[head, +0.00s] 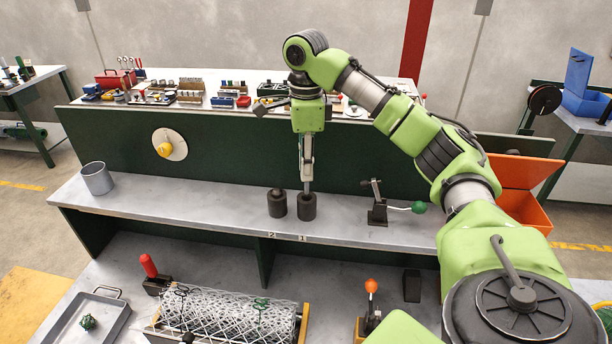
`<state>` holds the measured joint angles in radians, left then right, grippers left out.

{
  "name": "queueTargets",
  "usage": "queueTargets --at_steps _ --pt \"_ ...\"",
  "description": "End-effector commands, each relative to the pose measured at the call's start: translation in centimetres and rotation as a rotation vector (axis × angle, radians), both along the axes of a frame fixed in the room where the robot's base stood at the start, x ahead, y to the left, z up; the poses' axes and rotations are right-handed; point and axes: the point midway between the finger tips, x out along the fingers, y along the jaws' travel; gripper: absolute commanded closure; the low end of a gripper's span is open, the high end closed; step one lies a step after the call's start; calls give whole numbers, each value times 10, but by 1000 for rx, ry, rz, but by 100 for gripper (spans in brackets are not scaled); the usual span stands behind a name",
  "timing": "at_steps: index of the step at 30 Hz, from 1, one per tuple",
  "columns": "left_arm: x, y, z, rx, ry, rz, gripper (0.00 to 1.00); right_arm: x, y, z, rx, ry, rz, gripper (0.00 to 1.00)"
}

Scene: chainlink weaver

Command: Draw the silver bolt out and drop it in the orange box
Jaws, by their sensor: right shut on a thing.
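The silver bolt (307,186) is a thin grey rod standing upright. Its lower end meets the top of a dark cylindrical socket (306,208) above the number 1 on the grey shelf. I cannot tell how much of the bolt is inside the socket. My right gripper (307,167) points straight down over this socket and is shut on the bolt's upper part. The orange box (525,206) is at the right, behind my right arm, which hides part of it. My left gripper is not in view.
A second dark socket (277,203) stands close left of the held bolt. A clamp with a green knob (418,207) is to the right, and a grey cup (97,178) at the shelf's left end. A wire mesh roll (228,316) lies below. A green panel (225,150) rises behind.

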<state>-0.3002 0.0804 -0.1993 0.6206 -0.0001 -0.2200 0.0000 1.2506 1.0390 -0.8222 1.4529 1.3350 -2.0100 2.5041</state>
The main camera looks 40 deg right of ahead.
Motion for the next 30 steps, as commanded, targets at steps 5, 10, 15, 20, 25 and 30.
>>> queueTargets --at_steps 5,10,15,20,25,30 --pt "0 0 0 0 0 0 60 0 0 20 -2 -4 -1 100" --pt "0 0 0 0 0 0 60 0 0 31 0 -2 -2 100" --pt "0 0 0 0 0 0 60 0 0 34 1 -1 -2 100" --pt "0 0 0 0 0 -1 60 0 0 34 1 0 -2 100" --pt "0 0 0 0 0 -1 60 0 0 34 1 -1 -2 100" --pt "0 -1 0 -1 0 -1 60 0 0 34 0 0 -1 100"
